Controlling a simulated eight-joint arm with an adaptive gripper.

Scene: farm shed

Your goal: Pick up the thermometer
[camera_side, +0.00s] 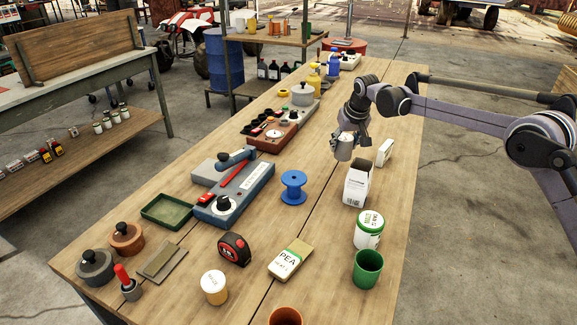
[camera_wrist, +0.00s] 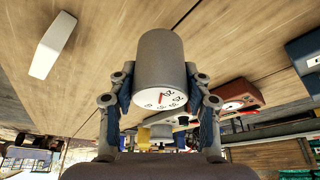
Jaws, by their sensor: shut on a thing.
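A grey cylinder with a white dial face, black numbers and a red needle, apparently the thermometer (camera_wrist: 163,70), is between the fingers of my gripper (camera_wrist: 160,104) in the wrist view. The fingers press on it from both sides, near its dial end. In the side view my gripper (camera_side: 347,138) points down over the right half of the table. The grey body of the thermometer (camera_side: 343,152) shows below it. I cannot tell for sure whether its base is clear of the tabletop.
A white block (camera_side: 384,151) and an open white carton (camera_side: 357,184) stand close by. A blue spool (camera_side: 293,187), a red-brown panel (camera_side: 288,137) with a dial and a blue press (camera_side: 236,193) are to the left. Jars and a green cup (camera_side: 367,269) stand nearer the front.

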